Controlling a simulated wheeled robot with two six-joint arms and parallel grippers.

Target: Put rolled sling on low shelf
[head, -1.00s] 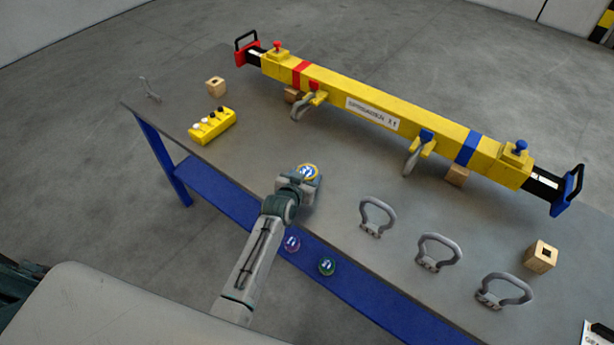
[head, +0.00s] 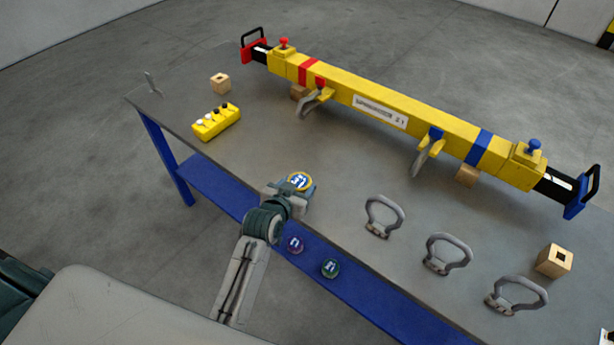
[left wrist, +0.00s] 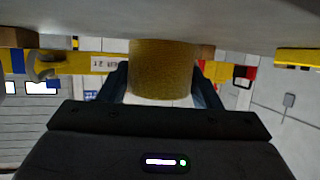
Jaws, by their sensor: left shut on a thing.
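A rolled sling with a yellow edge and a blue-and-white face (head: 300,181) is in my left gripper (head: 292,192), over the front edge area of the grey table (head: 240,165). In the left wrist view the yellow roll (left wrist: 163,70) fills the space between the two dark fingers, and the gripper is shut on it. The blue low shelf (head: 228,197) runs below the table's front edge. My right gripper is out of view.
Several grey shackles (head: 384,217) stand right of the gripper. A yellow lifting beam (head: 400,108) lies along the back on wooden blocks. A yellow control box (head: 216,122) is at the left. The shelf left of the purple roll is bare.

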